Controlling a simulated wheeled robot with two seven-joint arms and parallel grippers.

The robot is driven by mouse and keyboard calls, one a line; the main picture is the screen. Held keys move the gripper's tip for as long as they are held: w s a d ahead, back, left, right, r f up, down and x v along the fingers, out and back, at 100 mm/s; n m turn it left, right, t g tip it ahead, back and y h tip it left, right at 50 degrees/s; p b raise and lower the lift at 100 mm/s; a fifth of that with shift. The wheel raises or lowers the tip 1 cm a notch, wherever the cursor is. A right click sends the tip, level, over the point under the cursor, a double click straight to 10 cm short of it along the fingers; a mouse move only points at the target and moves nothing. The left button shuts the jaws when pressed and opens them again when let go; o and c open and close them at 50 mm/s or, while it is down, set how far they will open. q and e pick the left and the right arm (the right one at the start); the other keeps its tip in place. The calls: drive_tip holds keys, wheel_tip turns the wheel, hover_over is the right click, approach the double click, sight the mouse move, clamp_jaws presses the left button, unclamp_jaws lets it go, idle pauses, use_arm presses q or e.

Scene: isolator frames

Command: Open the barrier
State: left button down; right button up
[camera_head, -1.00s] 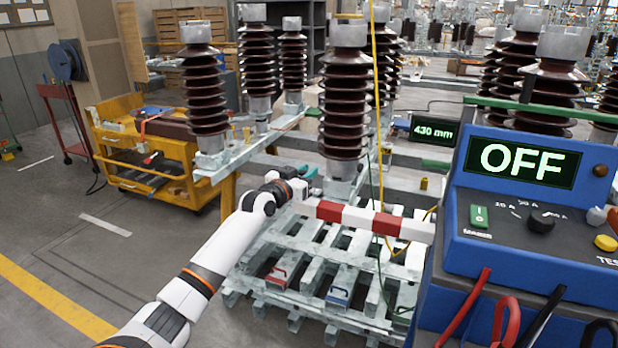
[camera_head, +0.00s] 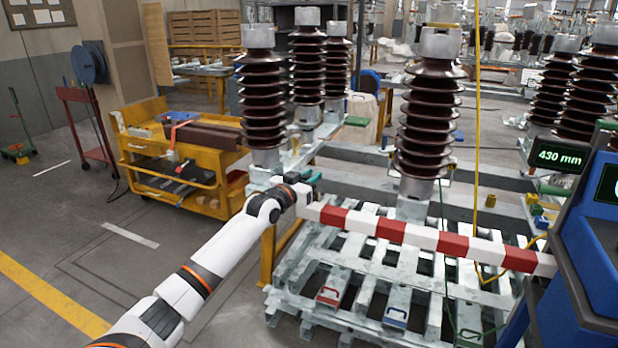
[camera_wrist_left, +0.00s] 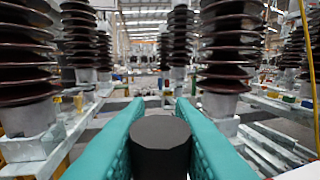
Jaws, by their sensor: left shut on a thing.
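The barrier is a red and white striped bar (camera_head: 420,238). It runs roughly level across the front of the metal frame, from my left gripper to the blue test unit at the right. My left gripper (camera_head: 307,182) is at the bar's left end. In the left wrist view, the teal fingers (camera_wrist_left: 160,140) are shut on a dark round knob (camera_wrist_left: 160,132), one finger on each side. How the knob joins the bar is hidden in that view. My right gripper is in neither current view.
Brown ribbed insulators (camera_head: 428,120) stand on the galvanised frame (camera_head: 400,212) behind the bar. A blue test unit (camera_head: 590,240) stands at the right edge. A yellow cart (camera_head: 150,150) stands at the left. The floor at the lower left is clear.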

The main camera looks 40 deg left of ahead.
idle(0.3)
use_arm(q)
drive_tip(key=c, duration=1.3)
unclamp_jaws()
drive_tip(key=shift+o, duration=0.2)
drive_tip(key=s, duration=1.2)
drive_tip(key=shift+d, duration=0.25)
drive_tip(key=shift+f, duration=0.1)
